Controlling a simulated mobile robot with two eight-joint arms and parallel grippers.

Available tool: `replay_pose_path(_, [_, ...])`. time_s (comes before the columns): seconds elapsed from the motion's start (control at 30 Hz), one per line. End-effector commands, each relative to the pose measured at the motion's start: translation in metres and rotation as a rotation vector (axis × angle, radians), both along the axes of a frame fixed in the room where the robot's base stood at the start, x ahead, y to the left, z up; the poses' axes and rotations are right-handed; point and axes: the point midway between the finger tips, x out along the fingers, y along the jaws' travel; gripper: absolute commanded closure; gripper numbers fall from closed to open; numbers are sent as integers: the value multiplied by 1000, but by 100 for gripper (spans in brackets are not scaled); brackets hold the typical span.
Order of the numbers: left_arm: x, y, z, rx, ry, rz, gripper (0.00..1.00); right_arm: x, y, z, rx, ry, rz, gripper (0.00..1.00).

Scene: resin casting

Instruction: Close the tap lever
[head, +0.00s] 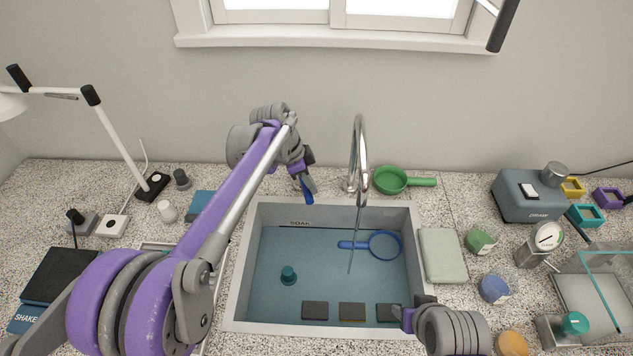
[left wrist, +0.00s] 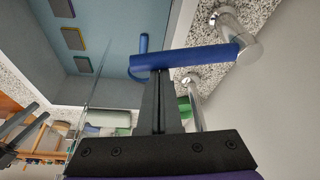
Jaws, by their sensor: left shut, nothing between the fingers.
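The chrome tap (head: 358,150) arches behind the sink, and a thin stream of water (head: 356,235) falls from its spout. A blue tap lever (left wrist: 200,58) joins a chrome post (left wrist: 250,50) in the left wrist view. In the head view the lever (head: 308,190) shows just below my left gripper (head: 303,176), left of the tap; the post is hidden there. My left gripper is shut and empty. Its dark fingertips (left wrist: 159,75) end right at the lever's free end; I cannot tell whether they touch. My right gripper (head: 403,318) is at the sink's front right corner, fingers unclear.
The sink (head: 235,290) holds bluish water, a blue strainer (head: 384,245), a teal stopper (head: 288,274) and several dark blocks (head: 315,310). A green strainer (head: 390,180) lies right of the tap. A grey-green pad (head: 442,255) lies by the right rim.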

Motion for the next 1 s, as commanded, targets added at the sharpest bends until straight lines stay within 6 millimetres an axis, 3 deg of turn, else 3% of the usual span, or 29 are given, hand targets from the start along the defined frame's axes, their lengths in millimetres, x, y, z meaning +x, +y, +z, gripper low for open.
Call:
replay_pose_path(0.4, [-7,22,0,0,0,5,100,0,0,1,0,0,0,50])
replay_pose_path(1.0, [-7,26,0,1,0,5,100,0,0,1,0,-1,0,50])
